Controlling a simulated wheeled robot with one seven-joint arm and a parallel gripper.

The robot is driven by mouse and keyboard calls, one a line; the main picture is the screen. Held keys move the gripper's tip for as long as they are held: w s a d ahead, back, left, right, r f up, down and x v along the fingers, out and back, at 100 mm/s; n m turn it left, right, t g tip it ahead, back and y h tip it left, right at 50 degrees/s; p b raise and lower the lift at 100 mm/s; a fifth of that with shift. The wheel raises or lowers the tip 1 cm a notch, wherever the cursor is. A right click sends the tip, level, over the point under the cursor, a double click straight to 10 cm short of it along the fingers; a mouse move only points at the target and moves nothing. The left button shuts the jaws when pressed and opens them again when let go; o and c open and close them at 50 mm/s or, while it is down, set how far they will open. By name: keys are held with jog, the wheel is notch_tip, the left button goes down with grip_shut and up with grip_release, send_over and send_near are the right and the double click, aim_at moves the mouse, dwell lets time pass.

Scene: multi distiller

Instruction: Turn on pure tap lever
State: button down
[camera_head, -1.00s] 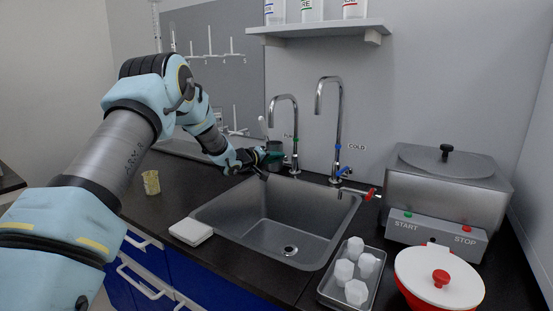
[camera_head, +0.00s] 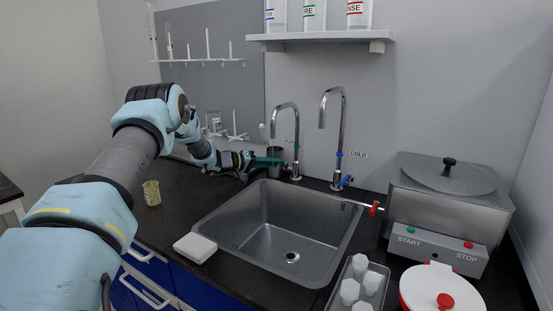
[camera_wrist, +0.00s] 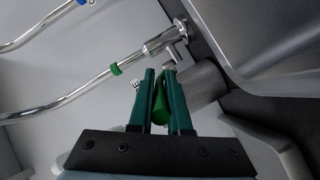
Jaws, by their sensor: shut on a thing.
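The pure tap (camera_head: 296,132) is the left chrome gooseneck behind the sink, with a green ring on its stem; it also shows in the wrist view (camera_wrist: 85,92), lying sideways with its green ring. Its green lever (camera_wrist: 160,104) sits near the tap's base, between my two green fingers. My gripper (camera_head: 276,161) is at the left of the tap base. In the wrist view my gripper (camera_wrist: 161,78) is shut on the green lever. In the head view the lever is hidden by the fingers. No water shows at the spout.
The cold tap (camera_head: 342,135) with a blue lever stands right of the pure tap. The sink (camera_head: 235,232) is empty. A steel bath (camera_head: 450,195), a red-handled outlet (camera_head: 374,209) and a tray (camera_head: 334,298) are at right.

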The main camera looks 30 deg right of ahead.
jog(key=shift+w+a+m+g+b, duration=0.1)
jog(key=shift+w+m+g+b, duration=0.35)
jog(key=shift+m+g, duration=0.6)
jog(key=shift+w, duration=0.15)
jog(key=c, duration=0.9)
grip_release()
jog(key=shift+o, duration=0.2)
jog(key=b+v, duration=0.2)
jog(key=v, duration=0.8)
jog(key=shift+w+a, duration=0.15)
jog(key=shift+a, duration=0.2)
jog(key=shift+r, duration=0.1)
